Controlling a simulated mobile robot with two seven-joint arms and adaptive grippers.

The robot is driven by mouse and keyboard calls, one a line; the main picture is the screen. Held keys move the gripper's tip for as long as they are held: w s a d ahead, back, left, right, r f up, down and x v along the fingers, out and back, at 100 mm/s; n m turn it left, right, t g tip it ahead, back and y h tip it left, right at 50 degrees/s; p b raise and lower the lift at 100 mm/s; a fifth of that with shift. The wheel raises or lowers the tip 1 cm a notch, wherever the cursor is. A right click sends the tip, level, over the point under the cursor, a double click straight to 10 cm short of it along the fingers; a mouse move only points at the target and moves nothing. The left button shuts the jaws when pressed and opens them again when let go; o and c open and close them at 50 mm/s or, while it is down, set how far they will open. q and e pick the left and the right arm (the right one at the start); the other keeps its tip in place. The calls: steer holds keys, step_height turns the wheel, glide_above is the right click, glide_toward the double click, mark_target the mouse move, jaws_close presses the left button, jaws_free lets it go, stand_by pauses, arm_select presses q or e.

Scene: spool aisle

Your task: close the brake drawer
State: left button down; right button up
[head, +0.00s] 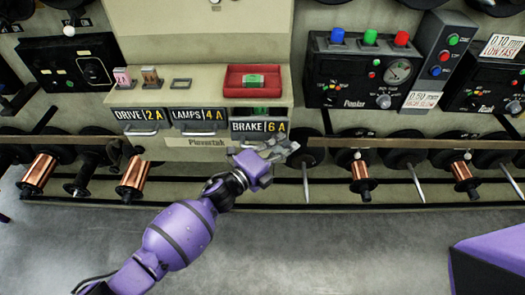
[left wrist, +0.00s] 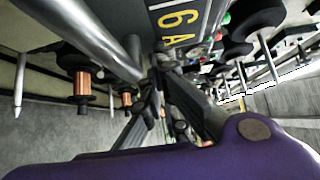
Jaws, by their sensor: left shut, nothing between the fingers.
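The brake drawer (head: 262,128), labelled "BRAKE 6 A", is partly out of the beige cabinet. Its front stands forward of the neighbouring drawer fronts, and something green shows inside behind it. My left gripper (head: 284,149) is shut and empty just below the drawer's front, at its right part. In the left wrist view the drawer's label (left wrist: 180,18) is very close, with a thick silver bar, apparently its handle (left wrist: 98,38), beside my left fingers (left wrist: 163,68). I cannot tell whether the fingers touch the drawer or handle. My right gripper is not in view.
The drive drawer (head: 140,115) and lamps drawer (head: 199,115) look shut. A red tray (head: 253,81) with a green item sits on the ledge above. A rail with copper spools (head: 38,174) and bare spindles runs below.

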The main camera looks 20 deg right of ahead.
mark_target(283, 132)
arm_select(q)
steer(key=w+b, duration=0.1)
steer(key=w, duration=0.1)
steer(key=w+d, duration=0.1)
steer(key=w, duration=0.1)
steer(key=shift+w+d+f+b, duration=0.15)
steer(key=shift+w+b, duration=0.1)
steer(key=shift+b, duration=0.15)
steer(key=shift+w, duration=0.2)
steer(key=shift+w+r, duration=0.1)
steer(key=shift+r, duration=0.15)
